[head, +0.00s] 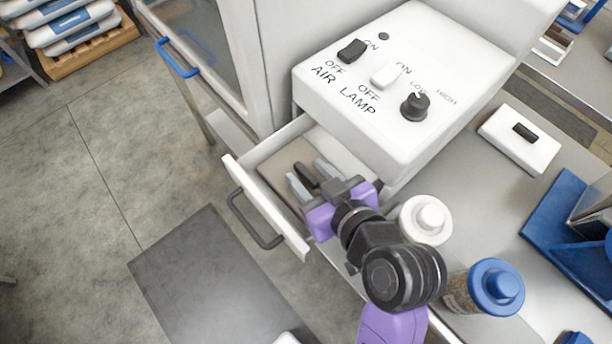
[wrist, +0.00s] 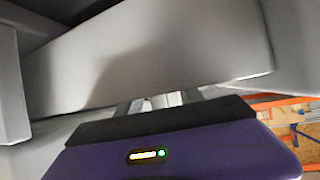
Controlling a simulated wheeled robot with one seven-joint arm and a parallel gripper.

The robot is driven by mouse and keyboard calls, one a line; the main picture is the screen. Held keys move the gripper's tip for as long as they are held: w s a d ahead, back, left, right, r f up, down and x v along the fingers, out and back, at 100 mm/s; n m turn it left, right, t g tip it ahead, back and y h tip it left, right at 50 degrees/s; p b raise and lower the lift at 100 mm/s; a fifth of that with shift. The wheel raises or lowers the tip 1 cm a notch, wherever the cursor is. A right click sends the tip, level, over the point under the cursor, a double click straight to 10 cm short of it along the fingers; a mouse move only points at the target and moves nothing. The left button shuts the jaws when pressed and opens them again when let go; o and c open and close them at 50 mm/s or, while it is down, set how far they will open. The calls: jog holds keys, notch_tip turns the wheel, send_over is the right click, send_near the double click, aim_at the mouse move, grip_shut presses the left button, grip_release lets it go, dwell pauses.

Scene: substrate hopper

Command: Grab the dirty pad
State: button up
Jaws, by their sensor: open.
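The dirty pad (head: 277,170) is a flat grey-tan slab with a dark grip on top, lying in the open white drawer (head: 283,220). My gripper (head: 306,171) reaches down into the drawer with its jaws open. Its two grey fingers stand on either side of the dark grip, apparently with a gap to each; contact cannot be told. The gripper's body hides the pad's near right part. In the wrist view the finger ends (wrist: 155,102) show only small between the dark palm edge and a pale panel, and the pad cannot be made out.
The white control box (head: 400,80) with switches and a knob overhangs the drawer's back. A white pad with a black grip (head: 518,140) lies on the counter. A white-capped bottle (head: 426,219) and a blue-lidded jar (head: 488,288) stand close beside my arm.

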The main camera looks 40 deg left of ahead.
jog(key=shift+c, duration=0.2)
grip_shut()
jog(key=shift+r, duration=0.15)
